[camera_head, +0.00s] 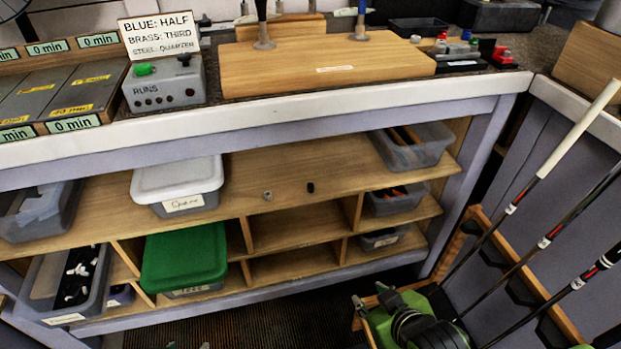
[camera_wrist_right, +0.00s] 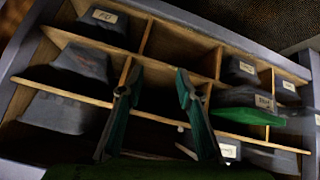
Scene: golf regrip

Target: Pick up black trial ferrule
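The black trial ferrule (camera_head: 310,187) is a small dark piece on the upper wooden shelf under the counter, in the head view. A small grey ferrule-like piece (camera_head: 267,195) lies to its left, apart from it. My right gripper (camera_head: 370,294) is low in front of the shelves, below and right of the black piece and well away from it. In the right wrist view its two fingers (camera_wrist_right: 153,82) are apart with nothing between them. I cannot pick out the black piece there. Two tips of my left gripper (camera_head: 187,346) just show at the bottom edge, apart.
A white-lidded bin (camera_head: 178,183) stands left of the small pieces, and an open grey bin (camera_head: 412,147) to the right. A green-lidded bin (camera_head: 185,257) sits below. The counter edge (camera_head: 250,114) overhangs the shelf. Golf clubs (camera_head: 543,243) lean at the right.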

